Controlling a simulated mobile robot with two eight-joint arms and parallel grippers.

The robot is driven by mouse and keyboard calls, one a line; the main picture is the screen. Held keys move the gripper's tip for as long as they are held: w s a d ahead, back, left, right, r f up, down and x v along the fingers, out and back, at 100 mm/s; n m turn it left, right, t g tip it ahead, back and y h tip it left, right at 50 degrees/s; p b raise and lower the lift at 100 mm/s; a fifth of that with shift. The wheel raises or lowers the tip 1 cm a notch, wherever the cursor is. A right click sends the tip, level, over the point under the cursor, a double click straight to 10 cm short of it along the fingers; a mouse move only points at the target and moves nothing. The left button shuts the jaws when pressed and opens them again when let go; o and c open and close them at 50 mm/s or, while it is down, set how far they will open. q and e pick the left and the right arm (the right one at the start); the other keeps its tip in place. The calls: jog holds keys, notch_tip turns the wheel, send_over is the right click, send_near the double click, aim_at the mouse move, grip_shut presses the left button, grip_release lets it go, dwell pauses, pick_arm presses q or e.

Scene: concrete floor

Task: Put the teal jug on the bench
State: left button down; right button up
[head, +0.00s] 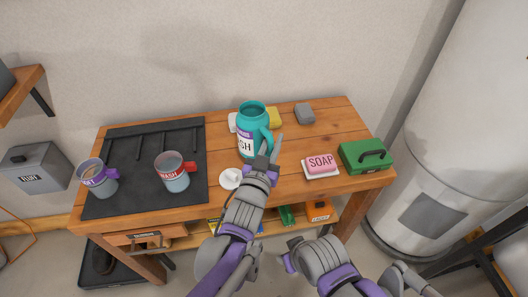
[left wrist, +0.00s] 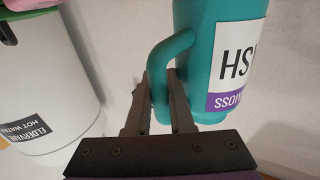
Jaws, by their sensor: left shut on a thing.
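The teal jug (head: 248,119) is upright at the middle of the wooden bench (head: 325,130), towards the back. Its label, with partly hidden lettering, faces the front left. My left gripper (head: 270,146) is shut on the jug's handle, which is on the jug's right side. In the left wrist view the jug (left wrist: 200,65) fills the upper right, and its handle runs down between the fingers of my left gripper (left wrist: 160,95). I cannot tell whether the jug's base touches the bench top. My right arm shows at the bottom of the head view, but its fingertips cannot be made out.
A dark mat (head: 140,150) holds a purple-handled mug (head: 98,180) and a red-handled mug (head: 174,174). A small white item (head: 230,179) lies near my left forearm.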

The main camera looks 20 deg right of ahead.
pick_arm(q)
notch_tip(320, 180, down, 5)
jog(key=shift+r+b, duration=0.1)
jog(key=shift+b, duration=0.65)
jog(key=c, duration=0.8)
grip_release()
jog(key=v, duration=1.2)
jog(key=shift+p, duration=0.4)
